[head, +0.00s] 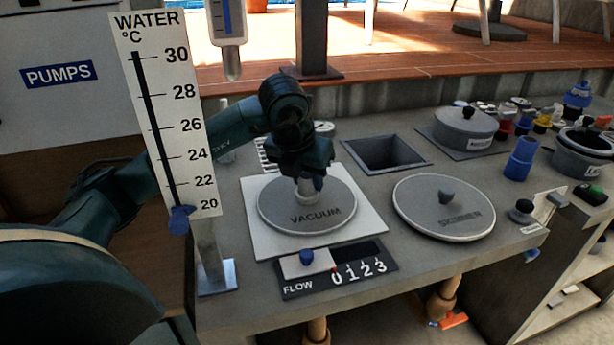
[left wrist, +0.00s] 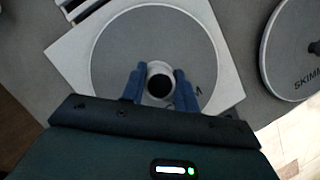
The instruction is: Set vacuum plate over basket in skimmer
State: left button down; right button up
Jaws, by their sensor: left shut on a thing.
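The vacuum plate (head: 335,222) is a round grey disc marked VACUUM, lying on a white square sheet (head: 262,245) on the counter. My left gripper (head: 308,186) reaches down from above and is shut on its central knob; the left wrist view shows the blue fingers (left wrist: 159,88) on either side of the knob. The skimmer opening (head: 385,152) is a dark square hole behind and right of the plate. No basket can be made out inside it. The round skimmer lid (head: 440,222), marked SKIMMER, lies flat to the right. My right gripper is not in view.
A flow slider panel (head: 335,272) lies in front of the plate. A water thermometer board (head: 165,110) stands at the left. A lidded grey pot (head: 463,130), a blue stepped cylinder (head: 521,158) and small coloured fittings occupy the right. A dark post (head: 312,40) rises behind.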

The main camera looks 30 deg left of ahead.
pick_arm(q)
jog(key=c, duration=1)
grip_release()
jog(key=shift+o, duration=0.9)
jog(key=shift+f, duration=0.1)
jog(key=shift+r+p, duration=1.75)
jog(key=shift+r, duration=0.8)
jog(key=shift+r+p, duration=1.4)
jog(key=shift+r, duration=0.65)
